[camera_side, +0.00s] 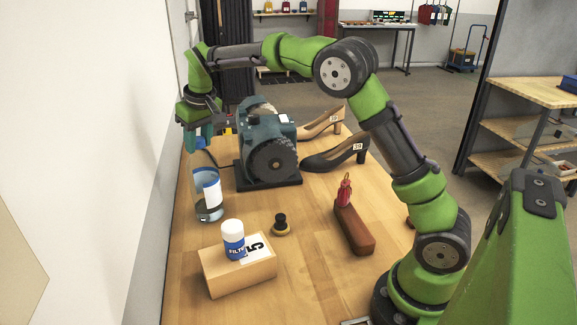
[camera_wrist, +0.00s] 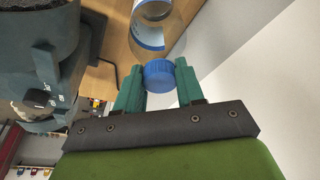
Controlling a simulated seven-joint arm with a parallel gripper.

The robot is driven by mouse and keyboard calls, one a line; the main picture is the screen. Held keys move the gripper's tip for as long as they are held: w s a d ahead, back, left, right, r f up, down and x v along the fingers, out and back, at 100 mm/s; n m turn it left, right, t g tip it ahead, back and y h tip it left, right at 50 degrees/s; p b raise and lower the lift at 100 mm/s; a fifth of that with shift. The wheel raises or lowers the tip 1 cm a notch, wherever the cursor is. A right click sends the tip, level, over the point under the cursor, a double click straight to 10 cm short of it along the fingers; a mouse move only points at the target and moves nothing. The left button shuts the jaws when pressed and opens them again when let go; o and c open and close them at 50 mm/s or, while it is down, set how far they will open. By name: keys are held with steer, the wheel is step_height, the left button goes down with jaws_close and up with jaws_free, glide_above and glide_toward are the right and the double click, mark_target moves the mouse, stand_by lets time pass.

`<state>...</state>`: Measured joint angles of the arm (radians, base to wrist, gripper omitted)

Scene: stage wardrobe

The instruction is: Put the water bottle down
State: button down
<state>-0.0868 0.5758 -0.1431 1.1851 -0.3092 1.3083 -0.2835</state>
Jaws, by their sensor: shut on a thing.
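The water bottle (camera_side: 208,196) is clear with a blue and white label. It hangs or stands upright near the left edge of the table (camera_side: 300,292), close to the wall; I cannot tell whether its base touches the tabletop. My gripper (camera_side: 199,140) is above it, pointing down. In the wrist view my gripper (camera_wrist: 158,80) has its two green fingers on either side of the blue cap (camera_wrist: 159,74), shut on it. The clear bottle body (camera_wrist: 165,20) extends beyond the cap.
A teal motor-like machine (camera_side: 266,148) stands right of the bottle. A wooden block (camera_side: 240,281) bearing a white and blue can (camera_side: 233,238) is in front, with a small dark knob (camera_side: 281,226) nearby. Two shoes (camera_side: 335,155) stand behind. The white wall (camera_side: 120,120) is close on the left.

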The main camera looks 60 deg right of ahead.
steer(key=c, duration=0.7)
jaws_free()
steer(key=shift+f, duration=0.15)
steer(key=v, duration=1.2)
steer(key=s+r+t+y, duration=0.1)
steer(key=s+r, duration=0.2)
steer(key=s, duration=0.5)
steer(key=s+a+f+m+t, duration=0.1)
steer(key=s+f, duration=0.2)
steer(key=s, duration=0.4)
steer(key=s+a+f+t+y, duration=0.1)
steer(key=s+f, duration=0.3)
steer(key=s, duration=0.2)
steer(key=s+a+f+m+t, duration=0.1)
steer(key=s+f, duration=0.2)
steer(key=s, duration=0.4)
steer(key=shift+s+a+f+m, duration=0.3)
steer(key=shift+f, duration=0.05)
